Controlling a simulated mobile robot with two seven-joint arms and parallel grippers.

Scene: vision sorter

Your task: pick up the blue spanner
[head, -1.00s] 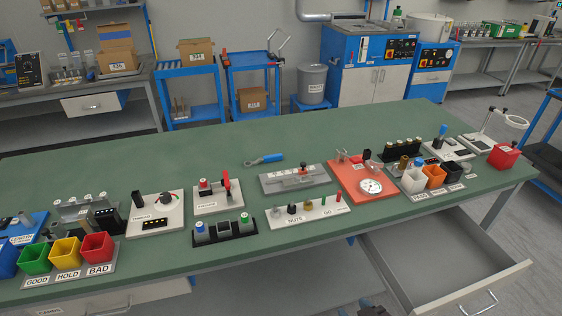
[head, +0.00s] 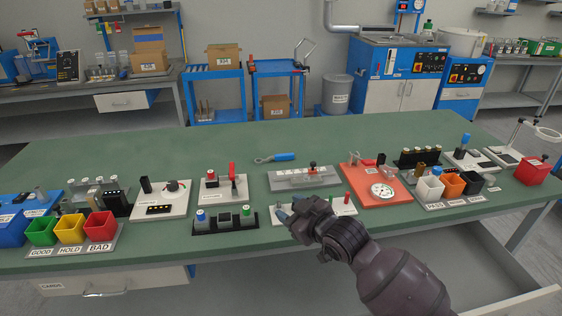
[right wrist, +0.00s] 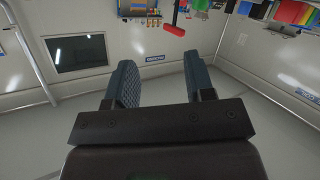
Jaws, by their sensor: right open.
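The blue spanner (head: 284,156) lies flat on the green bench top, behind the row of fixtures. It has a blue handle to the right and a grey metal ring end to the left. My right gripper (head: 283,209) reaches in over the front of the bench, in front of the spanner and apart from it, above the plate of nuts. In the right wrist view my right gripper (right wrist: 158,85) shows its two fingers spread wide with nothing between them. That view shows walls and distant things, not the spanner. My left gripper is not in view.
A grey fixture (head: 292,180) stands between my right gripper and the spanner. A gauge with a red lever (head: 226,185) stands to its left, and a red-orange board (head: 355,170) to its right. Green bench top (head: 220,145) around and behind the spanner is clear. An open drawer is below.

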